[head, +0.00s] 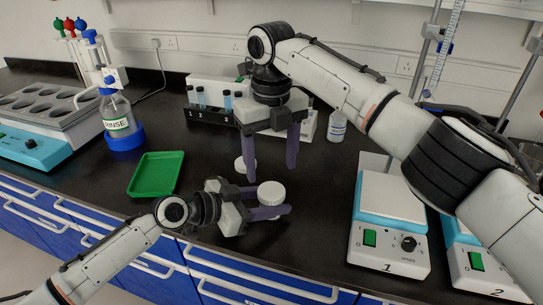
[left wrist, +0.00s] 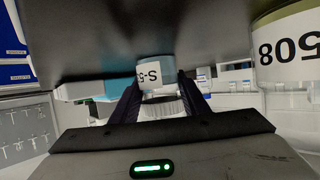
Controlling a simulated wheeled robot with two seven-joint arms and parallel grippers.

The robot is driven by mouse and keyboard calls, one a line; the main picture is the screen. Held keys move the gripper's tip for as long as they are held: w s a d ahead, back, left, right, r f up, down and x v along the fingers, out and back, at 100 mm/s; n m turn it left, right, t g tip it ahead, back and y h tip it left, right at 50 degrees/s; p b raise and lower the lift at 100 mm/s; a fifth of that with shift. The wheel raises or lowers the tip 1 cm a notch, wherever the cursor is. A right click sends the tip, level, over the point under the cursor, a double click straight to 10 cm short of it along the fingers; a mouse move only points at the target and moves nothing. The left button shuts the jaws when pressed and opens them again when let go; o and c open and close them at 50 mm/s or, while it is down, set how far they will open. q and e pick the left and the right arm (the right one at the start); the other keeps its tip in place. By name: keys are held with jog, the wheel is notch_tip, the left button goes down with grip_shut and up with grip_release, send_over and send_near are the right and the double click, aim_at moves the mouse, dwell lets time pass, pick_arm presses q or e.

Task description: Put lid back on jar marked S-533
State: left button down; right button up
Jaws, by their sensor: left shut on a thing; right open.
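A small jar with a label partly reading "S-5" (left wrist: 150,76) is between the fingers of my left gripper (left wrist: 158,92); the rest of the label is hidden. A white ridged lid (left wrist: 165,107) shows at its top end in the left wrist view, which is upside down. In the head view, the round white lid (head: 271,193) sits between the fingers of my left gripper (head: 266,203), seemingly on the jar. I cannot tell whether it is fully seated. My right gripper (head: 271,148) is open and empty, above and behind this jar, fingers pointing down.
Another jar, marked 508 (left wrist: 290,45), stands close behind; its white top (head: 240,164) is partly hidden by a right finger. A green tray (head: 156,174) lies left. A vial rack (head: 212,121) and bottle (head: 337,127) stand behind. Stirrer 1 (head: 388,225) is right.

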aim_at(271, 191)
notch_tip(271, 191, down, 7)
jog(key=shift+r, duration=0.15)
jog(key=shift+c, duration=0.4)
jog(key=c, duration=1)
jog(key=shift+m, duration=1.7)
jog(key=o, duration=1.2)
jog(key=shift+r, duration=2.3)
